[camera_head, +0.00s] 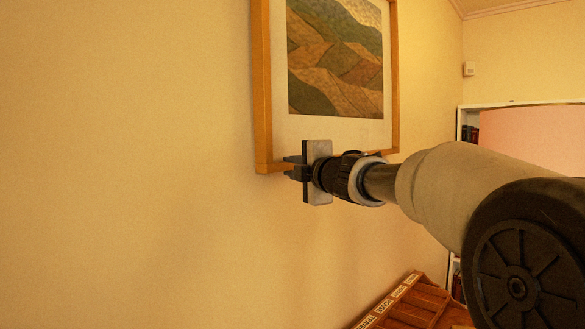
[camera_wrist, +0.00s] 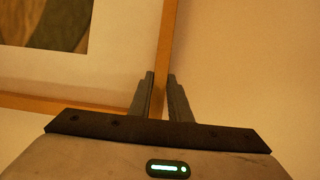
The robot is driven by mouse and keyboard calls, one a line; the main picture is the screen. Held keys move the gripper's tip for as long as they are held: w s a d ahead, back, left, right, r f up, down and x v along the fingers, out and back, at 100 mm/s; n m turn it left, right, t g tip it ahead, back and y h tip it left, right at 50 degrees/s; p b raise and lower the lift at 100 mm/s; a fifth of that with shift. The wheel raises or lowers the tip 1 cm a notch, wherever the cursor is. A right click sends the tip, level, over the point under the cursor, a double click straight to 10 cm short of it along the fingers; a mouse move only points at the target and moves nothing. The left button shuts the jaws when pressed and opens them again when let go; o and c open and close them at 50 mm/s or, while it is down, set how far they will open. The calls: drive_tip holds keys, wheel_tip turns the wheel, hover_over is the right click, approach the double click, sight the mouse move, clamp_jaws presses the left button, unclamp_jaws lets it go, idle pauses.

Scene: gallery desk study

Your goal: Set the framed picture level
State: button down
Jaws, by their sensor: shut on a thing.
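The framed picture (camera_head: 262,90) hangs on the cream wall, with a wooden frame, a pale mat and a landscape of hills. Its top is cut off in the head view. My gripper (camera_head: 290,167) is at the frame's lower left corner in that view. In the wrist view my gripper (camera_wrist: 161,88) has one finger on each side of a wooden frame bar (camera_wrist: 164,60), close to the corner, and is shut on it. The bottom bar (camera_wrist: 40,104) slopes slightly in the wrist view. Part of the bottom edge is hidden behind my arm in the head view.
A wooden piece of furniture with labelled slots (camera_head: 400,305) stands below, at the bottom of the head view. A bookcase (camera_head: 468,118) and a pink panel (camera_head: 530,140) are at the right. The wall (camera_head: 120,160) left of the picture is bare.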

drive_tip(key=shift+r, duration=0.1)
drive_tip(key=shift+s+a+r+p, duration=0.65)
drive_tip(key=shift+s+p, duration=0.1)
drive_tip(key=shift+p, duration=0.15)
drive_tip(key=shift+s, duration=0.2)
drive_tip(key=shift+f, duration=0.15)
drive_tip(key=c, duration=1.6)
unclamp_jaws()
drive_tip(key=shift+c, duration=0.2)
drive_tip(key=shift+w, duration=0.1)
drive_tip(key=v, duration=1.7)
drive_tip(key=shift+s, duration=0.2)
